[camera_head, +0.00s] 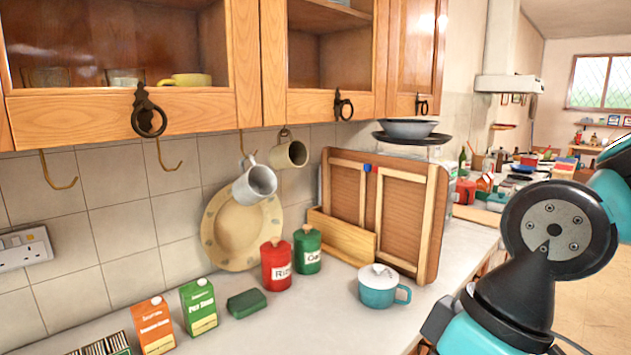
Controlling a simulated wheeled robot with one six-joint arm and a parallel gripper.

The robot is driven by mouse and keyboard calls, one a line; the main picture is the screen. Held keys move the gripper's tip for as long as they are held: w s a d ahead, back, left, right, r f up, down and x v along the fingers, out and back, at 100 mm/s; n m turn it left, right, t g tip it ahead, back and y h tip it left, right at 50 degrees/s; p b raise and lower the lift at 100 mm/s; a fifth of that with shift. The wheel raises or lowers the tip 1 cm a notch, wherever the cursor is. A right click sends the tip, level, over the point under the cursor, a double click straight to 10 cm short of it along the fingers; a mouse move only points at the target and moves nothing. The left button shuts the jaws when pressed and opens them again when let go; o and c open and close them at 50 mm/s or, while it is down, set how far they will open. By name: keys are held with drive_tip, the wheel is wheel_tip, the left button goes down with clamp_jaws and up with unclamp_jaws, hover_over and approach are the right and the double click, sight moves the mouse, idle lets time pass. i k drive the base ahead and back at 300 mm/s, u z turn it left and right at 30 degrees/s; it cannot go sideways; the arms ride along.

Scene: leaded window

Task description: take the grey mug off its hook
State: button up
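The grey mug (256,183) is pale grey and hangs tilted from a brass hook (246,146) under the wall cupboards, in front of a round beige plate (222,245) leaning on the tiles. An olive-beige mug (289,154) hangs just to its right and a little higher, from another hook. Part of my arm shows at the right and bottom right, well apart from both mugs. My gripper's fingers are not visible in this view.
Two empty hooks (60,170) (166,155) hang further left. Below on the counter (300,325) are cartons (200,307), a red canister (276,266), a green canister (307,250) and a lidded teal mug (379,288). A wooden panel (400,215) stands to the right. The front counter middle is clear.

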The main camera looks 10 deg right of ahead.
sight(259, 181)
drive_tip(key=z, duration=1.45)
drive_tip(key=i, duration=1.15)
drive_tip(key=u, duration=3.7)
